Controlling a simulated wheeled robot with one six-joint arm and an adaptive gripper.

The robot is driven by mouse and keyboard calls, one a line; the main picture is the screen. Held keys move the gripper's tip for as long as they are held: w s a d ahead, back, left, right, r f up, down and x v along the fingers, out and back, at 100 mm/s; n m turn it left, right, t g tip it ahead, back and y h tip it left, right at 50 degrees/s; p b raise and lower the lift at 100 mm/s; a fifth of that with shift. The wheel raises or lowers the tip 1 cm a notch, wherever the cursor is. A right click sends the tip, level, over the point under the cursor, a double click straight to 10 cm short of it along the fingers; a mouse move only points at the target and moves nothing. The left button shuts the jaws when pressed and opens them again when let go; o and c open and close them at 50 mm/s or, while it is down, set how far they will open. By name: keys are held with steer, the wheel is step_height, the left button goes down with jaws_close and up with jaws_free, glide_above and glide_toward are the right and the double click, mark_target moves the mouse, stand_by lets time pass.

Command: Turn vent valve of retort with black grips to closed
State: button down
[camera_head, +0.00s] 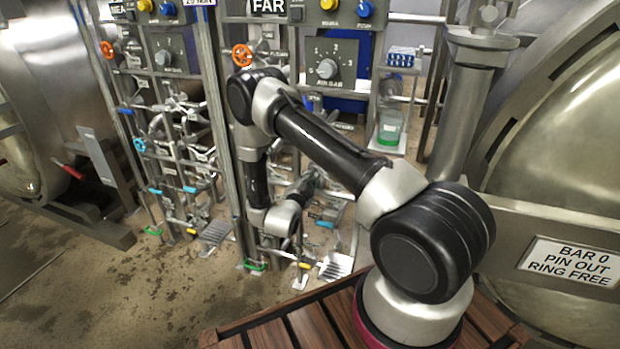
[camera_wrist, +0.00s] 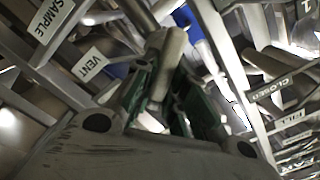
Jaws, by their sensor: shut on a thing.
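My gripper (camera_wrist: 170,98) is shut on a grey metal lever (camera_wrist: 172,52) in the wrist view; its green pads lie on both sides of the lever. A white VENT tag (camera_wrist: 91,66) is to the left of the lever. A CLOSED label (camera_wrist: 270,90) is to the right. In the head view my gripper (camera_head: 308,186) reaches in among the pipes of the FAR panel (camera_head: 270,6), low behind my forearm. The lever cannot be made out there. Black grips cannot be made out in either view.
A SAMPLE tag (camera_wrist: 52,20) and crowded pipes surround my gripper. The FAR panel carries an orange handwheel (camera_head: 242,55) and a dial (camera_head: 327,68). A large retort (camera_head: 560,150) fills the right side. Open floor lies at lower left.

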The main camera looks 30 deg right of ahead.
steer(key=m, duration=0.3)
steer(key=shift+s+f+m, duration=0.1)
steer(key=shift+f+m, duration=0.15)
steer(key=shift+m, duration=0.05)
steer(key=shift+d+f+m, duration=0.1)
steer(key=shift+f+m, duration=0.05)
steer(key=shift+m, duration=1.65)
steer(key=c, duration=1.4)
jaws_free()
steer(key=shift+c, duration=0.2)
steer(key=v, duration=1.2)
